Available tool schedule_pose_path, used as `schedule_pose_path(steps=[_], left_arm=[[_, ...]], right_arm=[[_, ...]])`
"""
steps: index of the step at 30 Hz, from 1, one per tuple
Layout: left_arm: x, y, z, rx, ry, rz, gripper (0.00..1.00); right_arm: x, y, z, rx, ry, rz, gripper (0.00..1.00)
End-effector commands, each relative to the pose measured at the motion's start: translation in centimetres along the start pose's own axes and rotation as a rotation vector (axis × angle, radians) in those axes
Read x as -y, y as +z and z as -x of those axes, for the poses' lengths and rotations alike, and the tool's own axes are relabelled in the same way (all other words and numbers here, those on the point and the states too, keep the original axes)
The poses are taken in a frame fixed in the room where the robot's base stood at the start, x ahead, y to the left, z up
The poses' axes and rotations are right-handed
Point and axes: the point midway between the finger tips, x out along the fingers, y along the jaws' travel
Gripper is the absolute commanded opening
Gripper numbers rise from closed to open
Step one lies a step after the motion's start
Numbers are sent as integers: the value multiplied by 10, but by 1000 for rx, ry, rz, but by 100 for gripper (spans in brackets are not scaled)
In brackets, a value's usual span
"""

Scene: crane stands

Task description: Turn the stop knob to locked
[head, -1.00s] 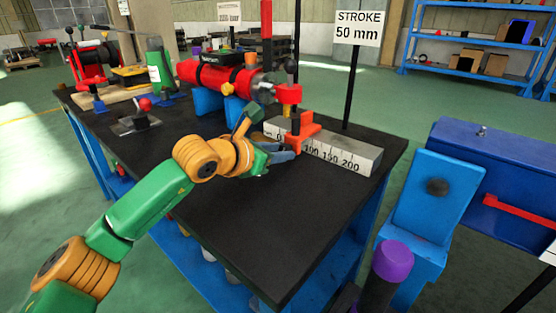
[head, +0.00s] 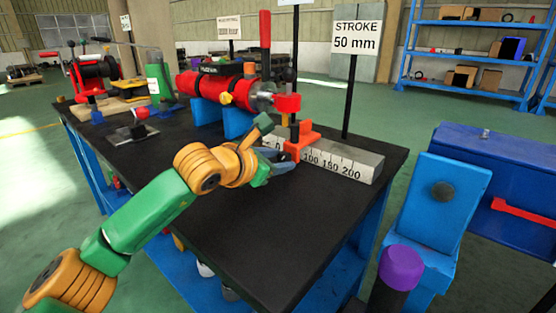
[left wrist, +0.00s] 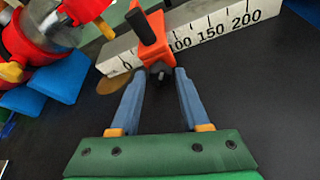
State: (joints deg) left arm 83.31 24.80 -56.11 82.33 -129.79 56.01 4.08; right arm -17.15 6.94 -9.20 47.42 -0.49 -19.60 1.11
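The orange stop (head: 303,142) sits on the pale ruler bar, between the 0 and 100 marks; it also shows in the left wrist view (left wrist: 152,38). A black post rises from it. A small dark knob (left wrist: 160,74) is on the stop's near side, between the fingertips of my left gripper (left wrist: 158,80). The gripper's blue fingers are apart, one on each side of the knob; I cannot tell whether they touch it. In the head view my left gripper (head: 280,167) is low in front of the stop.
The ruler bar (head: 345,160) lies along the black table (head: 250,230). A red cylinder (head: 210,85) on blue blocks stands behind the gripper. A sign reading STROKE 50 mm (head: 357,38) stands behind the bar. The table's front is clear.

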Motion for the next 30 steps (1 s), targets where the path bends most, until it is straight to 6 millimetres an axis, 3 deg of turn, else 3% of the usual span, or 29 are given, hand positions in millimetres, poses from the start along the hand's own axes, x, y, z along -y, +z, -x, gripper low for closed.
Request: schedule_pose_path(steps=[11,21,30], left_arm=[[0,-1,3,0,1,1,66],[0,-1,64,2,1,0,66],[0,0,71,0,0,0,64]], right_arm=[[0,1,-1,2,0,0,50],[8,-10,-5,-3,-11,-1,50],[7,-10,-4,-3,-11,-2,50]])
